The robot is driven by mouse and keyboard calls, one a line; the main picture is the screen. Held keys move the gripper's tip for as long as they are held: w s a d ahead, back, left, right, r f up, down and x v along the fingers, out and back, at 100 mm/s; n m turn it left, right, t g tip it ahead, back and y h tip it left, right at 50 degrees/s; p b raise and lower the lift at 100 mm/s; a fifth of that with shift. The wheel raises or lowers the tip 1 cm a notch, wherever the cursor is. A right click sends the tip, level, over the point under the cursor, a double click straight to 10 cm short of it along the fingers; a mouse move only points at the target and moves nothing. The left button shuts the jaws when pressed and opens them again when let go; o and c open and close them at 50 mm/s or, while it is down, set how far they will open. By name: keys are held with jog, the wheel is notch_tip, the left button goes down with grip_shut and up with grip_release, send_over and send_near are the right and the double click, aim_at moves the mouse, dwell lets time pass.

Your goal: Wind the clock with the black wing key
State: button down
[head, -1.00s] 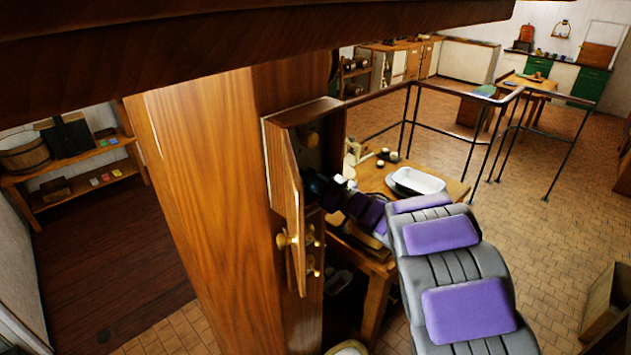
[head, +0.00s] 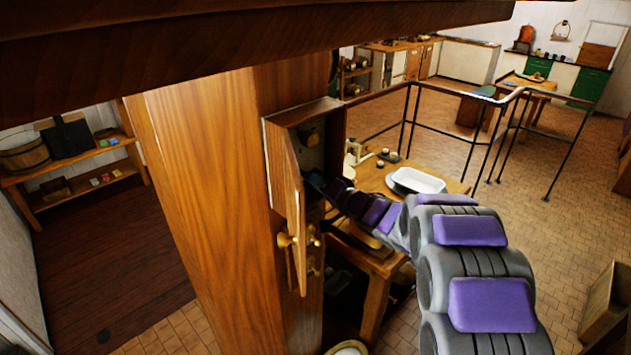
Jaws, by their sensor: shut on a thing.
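A wooden case (head: 333,108) is fixed to the wide wooden post, and its narrow door (head: 293,215) with a brass knob stands open. A small brownish round part (head: 312,137) shows in the dark inside of the case. My gripper (head: 315,181) reaches into the lower part of the opening from the right, partly hidden by the door. It is shut on what seems to be the black wing key, too dark and covered to make out. No clock face can be made out from here.
A wooden table (head: 455,187) with a white enamel dish (head: 417,181) and small jars stands close under my arm. A metal railing (head: 470,150) runs behind it. A dark beam (head: 250,45) crosses overhead. Open tiled floor (head: 575,220) lies to the right.

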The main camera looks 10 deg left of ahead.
jog(key=m, duration=0.7)
jog(key=shift+f, duration=0.2)
jog(key=m, duration=0.7)
jog(key=shift+f, duration=0.1)
jog(key=c, duration=1.5)
grip_release()
jog(key=o, duration=0.3)
jog(key=shift+w+d, duration=0.1)
jog(key=shift+w, duration=0.1)
jog(key=shift+s+r, duration=0.15)
jog(key=shift+r, duration=0.05)
jog(key=v, duration=0.6)
